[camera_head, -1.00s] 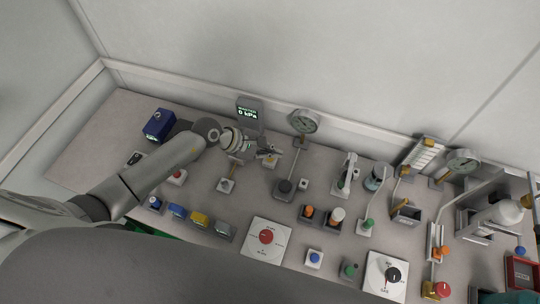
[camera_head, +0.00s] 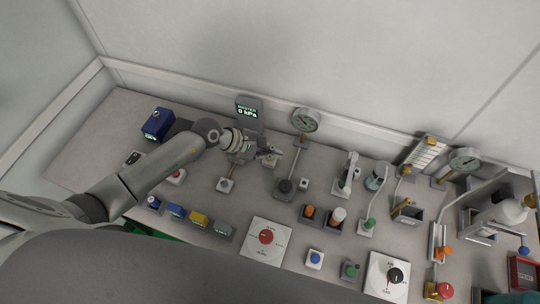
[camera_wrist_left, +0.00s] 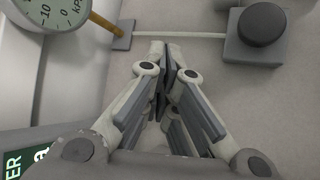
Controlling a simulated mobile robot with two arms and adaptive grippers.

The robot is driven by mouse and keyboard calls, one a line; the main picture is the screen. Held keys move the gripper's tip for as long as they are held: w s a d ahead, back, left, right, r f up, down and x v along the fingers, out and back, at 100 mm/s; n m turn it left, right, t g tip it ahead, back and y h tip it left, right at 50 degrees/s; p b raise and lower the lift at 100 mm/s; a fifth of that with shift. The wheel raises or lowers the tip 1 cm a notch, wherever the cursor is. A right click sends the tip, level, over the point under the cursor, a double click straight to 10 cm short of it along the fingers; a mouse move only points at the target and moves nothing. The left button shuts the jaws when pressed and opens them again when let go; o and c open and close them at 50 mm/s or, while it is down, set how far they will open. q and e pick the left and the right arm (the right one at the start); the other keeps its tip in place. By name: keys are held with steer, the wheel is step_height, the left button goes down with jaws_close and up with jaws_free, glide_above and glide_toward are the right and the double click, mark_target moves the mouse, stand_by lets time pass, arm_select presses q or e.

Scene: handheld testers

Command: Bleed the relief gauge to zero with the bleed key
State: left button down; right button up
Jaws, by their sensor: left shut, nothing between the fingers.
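A round dial gauge (camera_head: 305,120) stands at the back of the bench, and a second dial gauge (camera_head: 463,160) stands further right. I cannot tell which is the relief gauge. In the left wrist view a kPa dial (camera_wrist_left: 60,12) is cut off at the top left; its needle is not readable. A rod joins its brass stem to a block with a black knob (camera_wrist_left: 262,24). My left gripper (camera_head: 277,153) is shut and empty, left of the black knob (camera_head: 284,186); its fingers also show in the left wrist view (camera_wrist_left: 165,48). I cannot identify the bleed key. My right gripper is not in view.
A display reading 0 kPa (camera_head: 248,112) stands behind my left gripper. Several small handheld boxes, including a yellow one (camera_head: 197,218), line the front left. Crowded fixtures fill the right.

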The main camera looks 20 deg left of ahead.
arm_select(q)
steer(key=shift+f+b, duration=0.5)
steer(key=shift+b, duration=0.05)
stand_by(0.5)
stand_by(1.0)
stand_by(0.4)
steer(key=shift+r+p, duration=0.55)
steer(key=shift+r, duration=0.4)
step_height(320, 180, up, 5)
steer(key=p, duration=0.3)
stand_by(0.4)
